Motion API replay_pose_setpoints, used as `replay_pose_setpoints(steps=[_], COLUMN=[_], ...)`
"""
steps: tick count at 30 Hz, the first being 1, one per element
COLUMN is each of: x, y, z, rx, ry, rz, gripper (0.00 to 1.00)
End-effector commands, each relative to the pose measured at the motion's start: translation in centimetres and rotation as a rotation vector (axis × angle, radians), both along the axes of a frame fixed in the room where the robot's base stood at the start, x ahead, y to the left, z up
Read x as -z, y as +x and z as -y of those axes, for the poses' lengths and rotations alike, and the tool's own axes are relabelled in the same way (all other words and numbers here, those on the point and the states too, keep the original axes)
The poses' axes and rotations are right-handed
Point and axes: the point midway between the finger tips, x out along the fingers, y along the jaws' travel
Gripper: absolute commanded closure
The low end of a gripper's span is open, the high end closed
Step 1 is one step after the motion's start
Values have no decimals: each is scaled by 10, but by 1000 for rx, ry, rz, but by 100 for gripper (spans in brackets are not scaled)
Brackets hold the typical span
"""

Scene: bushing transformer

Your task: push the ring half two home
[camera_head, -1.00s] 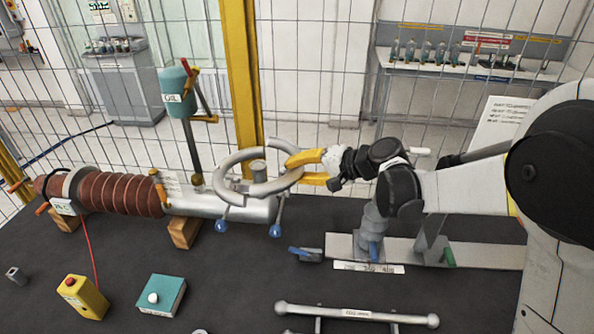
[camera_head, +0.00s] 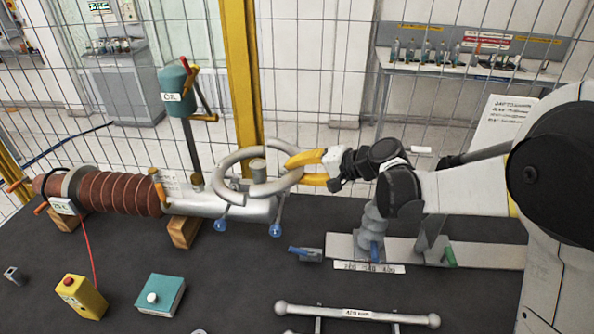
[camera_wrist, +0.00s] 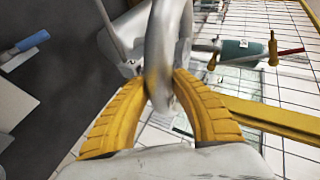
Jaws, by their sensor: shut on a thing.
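My gripper (camera_head: 298,168) has yellow fingers closed on a thick grey curved piece, the ring half two (camera_head: 285,184). In the wrist view this ring half (camera_wrist: 165,45) runs between the two fingertips (camera_wrist: 164,88). Another grey ring half (camera_head: 224,165) lies to the left, and the two curves look nearly like one loop around the short upright stub (camera_head: 258,168) on the grey end tube. Whether the two halves touch at their ends I cannot tell. The bushing (camera_head: 120,192) with its brown ribbed body lies on its side on wooden blocks.
A teal oil can (camera_head: 175,90) on a post stands behind the bushing. A yellow button box (camera_head: 82,296) and a teal box (camera_head: 161,295) are at front left. A grey bar (camera_head: 357,314) lies in front. A wire fence (camera_head: 320,80) stands behind.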

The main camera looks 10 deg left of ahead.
Motion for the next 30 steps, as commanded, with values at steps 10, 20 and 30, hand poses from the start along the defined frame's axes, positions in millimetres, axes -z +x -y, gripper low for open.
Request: replay_pose_setpoints(steps=[10,20,30], x=[10,18,26], y=[0,0,0], z=[0,0,0], rx=[0,0,0], ry=[0,0,0], rz=[0,0,0], gripper=[100,100,100])
